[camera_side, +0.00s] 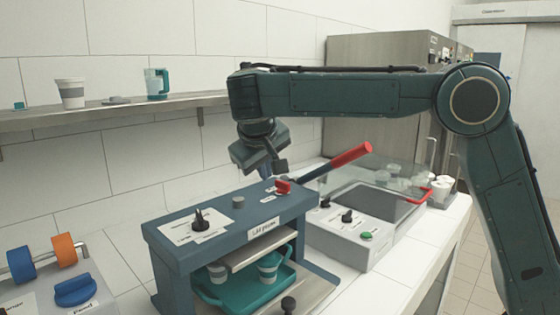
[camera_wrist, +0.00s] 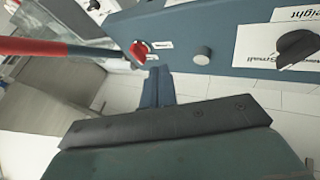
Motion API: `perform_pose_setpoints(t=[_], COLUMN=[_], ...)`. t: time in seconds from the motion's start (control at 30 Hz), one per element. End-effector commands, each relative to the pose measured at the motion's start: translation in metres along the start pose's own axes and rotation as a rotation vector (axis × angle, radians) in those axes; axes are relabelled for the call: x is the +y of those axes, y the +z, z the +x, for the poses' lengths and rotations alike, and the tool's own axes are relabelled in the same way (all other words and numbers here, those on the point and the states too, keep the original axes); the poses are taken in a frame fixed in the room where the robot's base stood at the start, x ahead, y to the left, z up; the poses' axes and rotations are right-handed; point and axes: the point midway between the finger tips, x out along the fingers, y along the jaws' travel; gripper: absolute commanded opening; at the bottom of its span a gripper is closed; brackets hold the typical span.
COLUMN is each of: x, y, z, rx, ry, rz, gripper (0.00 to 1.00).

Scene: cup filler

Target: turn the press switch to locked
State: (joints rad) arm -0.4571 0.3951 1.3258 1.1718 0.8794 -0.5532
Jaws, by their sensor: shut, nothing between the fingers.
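The blue lid press (camera_side: 235,222) stands in the middle of the side view. On its top is a small red switch (camera_side: 283,187) near the red-handled lever. In the wrist view the red switch (camera_wrist: 139,50) sits between small white labels, too small to read; which one it points at cannot be told. My gripper (camera_side: 280,168) is shut and empty, above the press and apart from the switch in the side view. In the wrist view its fingers (camera_wrist: 158,74) are together, just below and right of the switch.
The lever's red handle (camera_side: 346,159) rises to the right of the switch. A grey round button (camera_side: 239,202) and a black knob (camera_side: 200,219) share the press top. A teal tray (camera_side: 245,293) with cups is inside. A sealer-like unit (camera_side: 352,235) stands right.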

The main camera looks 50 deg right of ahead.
Motion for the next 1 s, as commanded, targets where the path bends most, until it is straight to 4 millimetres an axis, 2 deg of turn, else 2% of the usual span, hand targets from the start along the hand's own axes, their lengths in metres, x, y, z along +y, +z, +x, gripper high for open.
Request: perform_pose_setpoints(t=[0.5,0.73,1.0], x=[0.001,0.025,0.035], y=[0.001,0.000,0.000], z=[0.077,0.088,0.093], rx=[-0.004,-0.001,0.000], ry=[0.001,0.000,-0.002], rz=[-0.001,0.002,0.001], gripper=[0.00,0.00,0.00])
